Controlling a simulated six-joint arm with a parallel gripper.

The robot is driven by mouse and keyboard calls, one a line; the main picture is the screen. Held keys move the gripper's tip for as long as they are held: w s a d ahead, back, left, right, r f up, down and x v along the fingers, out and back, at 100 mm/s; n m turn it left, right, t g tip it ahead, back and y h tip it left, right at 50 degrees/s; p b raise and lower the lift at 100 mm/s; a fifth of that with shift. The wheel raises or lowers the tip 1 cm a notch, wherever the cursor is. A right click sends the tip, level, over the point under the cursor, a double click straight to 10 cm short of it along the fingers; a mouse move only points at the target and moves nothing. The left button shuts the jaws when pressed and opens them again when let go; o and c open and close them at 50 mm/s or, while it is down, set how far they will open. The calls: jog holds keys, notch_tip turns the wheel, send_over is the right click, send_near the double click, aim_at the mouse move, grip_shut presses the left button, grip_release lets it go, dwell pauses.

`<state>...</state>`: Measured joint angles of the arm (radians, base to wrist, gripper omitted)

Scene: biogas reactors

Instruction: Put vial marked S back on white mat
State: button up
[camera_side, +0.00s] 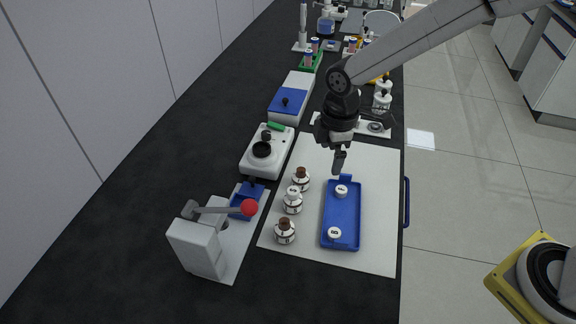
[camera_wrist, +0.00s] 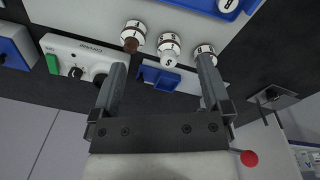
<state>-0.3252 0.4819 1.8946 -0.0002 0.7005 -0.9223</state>
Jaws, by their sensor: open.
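A vial with a white cap marked S (camera_wrist: 169,47) stands in the middle of a row of three in the wrist view. In the side view a white-capped vial (camera_side: 292,203) stands upright on the white mat (camera_side: 375,163), between two brown-capped vials (camera_side: 301,181) (camera_side: 285,233). My gripper (camera_side: 339,160) is open and empty, above the far part of the mat and apart from the vials. In the wrist view its fingers (camera_wrist: 162,72) are spread, with the S cap showing between them. The right finger partly hides the right-hand vial (camera_wrist: 205,50).
A blue tray (camera_side: 341,212) on the mat holds two white round pieces (camera_side: 341,191) (camera_side: 334,233). A lever device with a red knob (camera_side: 250,207) stands at the front left. A white stirrer-like device (camera_side: 265,158) is left of the mat. The mat's right part is clear.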

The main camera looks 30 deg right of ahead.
jog(key=s+d+r+m+t, duration=0.1)
jog(key=s+d+m, duration=1.2)
jog(key=d+m, duration=0.1)
jog(key=shift+s+t, duration=0.4)
